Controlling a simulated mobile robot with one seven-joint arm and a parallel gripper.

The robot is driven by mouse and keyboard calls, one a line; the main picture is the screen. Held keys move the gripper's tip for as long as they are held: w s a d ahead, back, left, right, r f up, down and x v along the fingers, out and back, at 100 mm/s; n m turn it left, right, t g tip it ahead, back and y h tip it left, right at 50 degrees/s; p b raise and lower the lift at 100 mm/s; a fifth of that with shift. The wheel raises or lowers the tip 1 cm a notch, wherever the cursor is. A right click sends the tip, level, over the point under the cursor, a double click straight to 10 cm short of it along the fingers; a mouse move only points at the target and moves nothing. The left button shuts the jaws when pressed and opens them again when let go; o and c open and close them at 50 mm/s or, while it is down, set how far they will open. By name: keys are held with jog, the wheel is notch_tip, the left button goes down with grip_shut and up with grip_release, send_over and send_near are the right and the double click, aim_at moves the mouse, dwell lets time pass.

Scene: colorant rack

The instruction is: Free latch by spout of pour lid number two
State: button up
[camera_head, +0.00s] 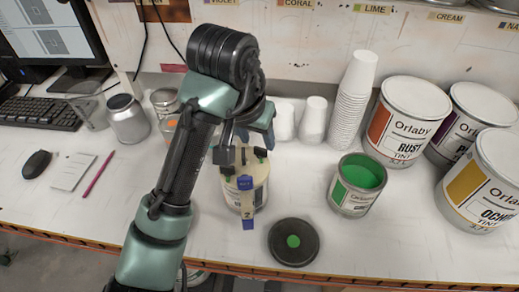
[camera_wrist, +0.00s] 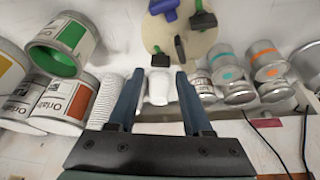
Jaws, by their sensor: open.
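A can (camera_head: 260,190) with a beige pour lid stands under my gripper; a blue tag marked 2 (camera_head: 248,217) hangs at its front. The round lid (camera_wrist: 205,42) fills the top middle of the wrist view. Its blue spout (camera_wrist: 163,8) points toward the front edge of the counter. A green and black latch (camera_wrist: 203,18) sits beside the spout; a second one (camera_wrist: 160,58) is on the opposite side. A dark handle (camera_wrist: 180,48) is between them. My gripper (camera_wrist: 158,77) is open and empty, above the lid's rear side, apparently not touching it. I cannot tell how either latch is set.
An open green paint can (camera_head: 358,185) stands to the right, and a dark round disc with a green dot (camera_head: 293,242) lies in front of it. Stacked white cups (camera_head: 351,100) and large Orlaby cans (camera_head: 408,118) stand behind. Metal jars (camera_head: 127,119) are left.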

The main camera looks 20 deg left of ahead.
aim_at(260, 148)
jog(key=shift+x, duration=2.2)
jog(key=shift+c, duration=0.2)
grip_shut()
